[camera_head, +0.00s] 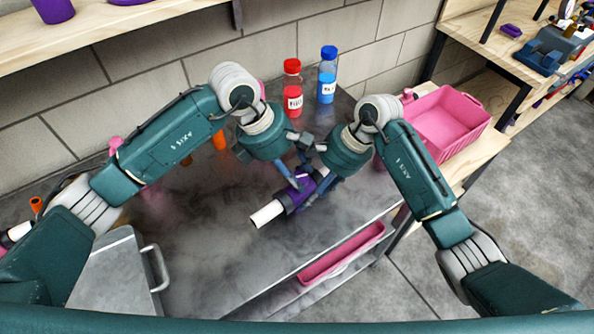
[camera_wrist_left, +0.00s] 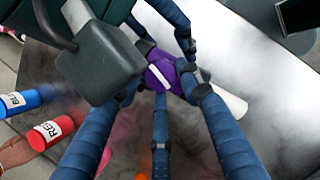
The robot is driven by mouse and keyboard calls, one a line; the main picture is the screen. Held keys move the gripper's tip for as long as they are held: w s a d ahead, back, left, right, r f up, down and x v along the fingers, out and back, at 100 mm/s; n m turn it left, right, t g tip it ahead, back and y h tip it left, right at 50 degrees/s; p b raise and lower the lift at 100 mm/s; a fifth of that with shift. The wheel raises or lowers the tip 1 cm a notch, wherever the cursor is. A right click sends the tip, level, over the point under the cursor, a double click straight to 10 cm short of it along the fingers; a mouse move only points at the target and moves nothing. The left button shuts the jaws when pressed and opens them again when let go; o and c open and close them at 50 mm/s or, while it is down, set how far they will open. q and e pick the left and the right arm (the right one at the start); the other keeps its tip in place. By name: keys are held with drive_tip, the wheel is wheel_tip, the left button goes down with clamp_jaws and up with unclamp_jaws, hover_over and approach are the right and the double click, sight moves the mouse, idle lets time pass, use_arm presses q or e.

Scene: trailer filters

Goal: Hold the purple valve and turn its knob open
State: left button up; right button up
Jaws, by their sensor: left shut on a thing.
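The purple valve (camera_head: 297,192), with a white pipe end (camera_head: 266,214), is held just above the dark metal table. My left gripper (camera_head: 291,184) is shut on the valve body. In the left wrist view the purple body (camera_wrist_left: 163,72) sits between the blue fingers (camera_wrist_left: 165,85), with the white pipe (camera_wrist_left: 230,100) sticking out to the right. My right gripper (camera_head: 313,192) is at the valve's right end, close against it. Whether its fingers grip anything is unclear. The knob is not clearly visible; the grippers cover much of the valve.
A red bottle (camera_head: 292,99) and a blue bottle (camera_head: 326,87) stand behind the grippers. A pink crate (camera_head: 440,124) is on the right. A metal box with a handle (camera_head: 120,270) stands front left. The table's front middle is clear.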

use_arm(q)
drive_tip(key=shift+s+d+r+n+t, duration=0.1)
drive_tip(key=shift+s+d+n+t, duration=0.2)
drive_tip(key=shift+n, duration=0.6)
drive_tip(key=shift+d+r+n+t, duration=0.1)
drive_tip(key=shift+n+t, duration=0.3)
drive_tip(key=shift+n, duration=0.5)
drive_tip(key=o, duration=1.1)
drive_tip(key=shift+w+a, duration=0.1)
drive_tip(key=shift+a, duration=0.1)
drive_tip(key=v, duration=0.8)
